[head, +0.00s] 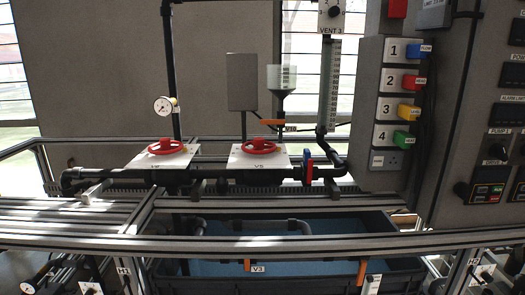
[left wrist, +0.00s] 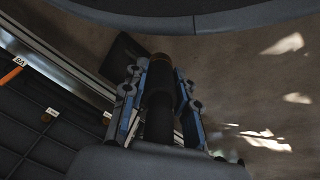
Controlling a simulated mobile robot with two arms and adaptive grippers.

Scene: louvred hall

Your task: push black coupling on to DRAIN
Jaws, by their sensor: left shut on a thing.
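My left gripper (left wrist: 160,98) shows in the left wrist view, its blue-and-grey fingers shut on a black coupling (left wrist: 160,80), a dark tubular piece. A black tube (left wrist: 159,122) runs down from it towards the wrist. The coupling's far end has a brownish edge and points up in the picture, with no contact visible there. I cannot read a DRAIN label in either view. Neither gripper shows in the head view, and my right gripper is in no frame.
The head view shows a metal rail (head: 230,240) in front of a blue-lined tank (head: 290,222), with orange handles (head: 247,265) below. Red valve wheels (head: 167,147) stand behind. Bare floor (left wrist: 265,90) lies right of the gripper.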

